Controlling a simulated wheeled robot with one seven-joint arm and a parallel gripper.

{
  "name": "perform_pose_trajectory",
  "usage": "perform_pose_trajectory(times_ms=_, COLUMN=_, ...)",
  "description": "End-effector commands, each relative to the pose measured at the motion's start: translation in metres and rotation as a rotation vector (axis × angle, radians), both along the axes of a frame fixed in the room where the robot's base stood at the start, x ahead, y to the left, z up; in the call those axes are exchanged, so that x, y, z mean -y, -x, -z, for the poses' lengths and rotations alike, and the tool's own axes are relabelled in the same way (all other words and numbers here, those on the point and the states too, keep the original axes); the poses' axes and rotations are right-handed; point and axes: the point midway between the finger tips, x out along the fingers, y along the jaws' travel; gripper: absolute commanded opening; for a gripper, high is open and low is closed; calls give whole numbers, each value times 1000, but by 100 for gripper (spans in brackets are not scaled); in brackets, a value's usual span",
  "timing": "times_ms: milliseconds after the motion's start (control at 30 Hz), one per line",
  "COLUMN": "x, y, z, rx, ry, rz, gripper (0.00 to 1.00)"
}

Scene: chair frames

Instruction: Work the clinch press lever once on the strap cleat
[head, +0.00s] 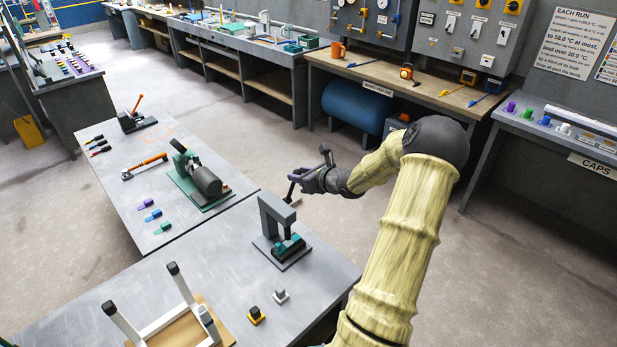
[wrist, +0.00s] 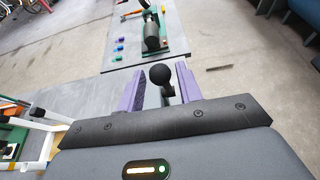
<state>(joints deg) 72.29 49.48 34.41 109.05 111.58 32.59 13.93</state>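The clinch press (head: 270,218) is a grey arched frame with teal parts on a dark base, at the right of the near table. Its lever ends in a black ball knob (wrist: 160,75), which shows in the wrist view between my purple fingers. My gripper (head: 297,179) is beside and above the press at the lever's upper end. In the wrist view my gripper (wrist: 158,76) is open, with a finger on each side of the knob and gaps visible. I cannot make out the strap cleat clearly; the press jaws are small and dark.
A chair frame (head: 125,325) with pale legs lies on the near table. A yellow-and-black block (head: 256,316) and a grey block (head: 280,296) sit near its front. A green machine (head: 187,176) stands on the farther table. Open floor lies right of the press.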

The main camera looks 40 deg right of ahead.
Motion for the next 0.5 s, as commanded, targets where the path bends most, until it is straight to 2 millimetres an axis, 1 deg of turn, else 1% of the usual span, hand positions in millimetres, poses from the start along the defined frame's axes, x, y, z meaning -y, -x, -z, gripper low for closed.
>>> perform_pose_trajectory(times_ms=33, x=0, y=-1, z=0, rx=-1, ry=0, rz=1, gripper=30)
perform_pose_trajectory(times_ms=100, x=0, y=0, z=0, rx=-1, ry=0, rz=1, gripper=16)
perform_pose_trajectory(times_ms=133, x=0, y=0, z=0, rx=-1, ry=0, rz=1, gripper=10)
perform_pose_trajectory(times_ms=333, x=1, y=2, z=2, rx=0, ry=0, rz=1, gripper=11)
perform_pose_trajectory(times_ms=500, x=2, y=15, z=12, rx=-2, ry=0, rz=2, gripper=11)
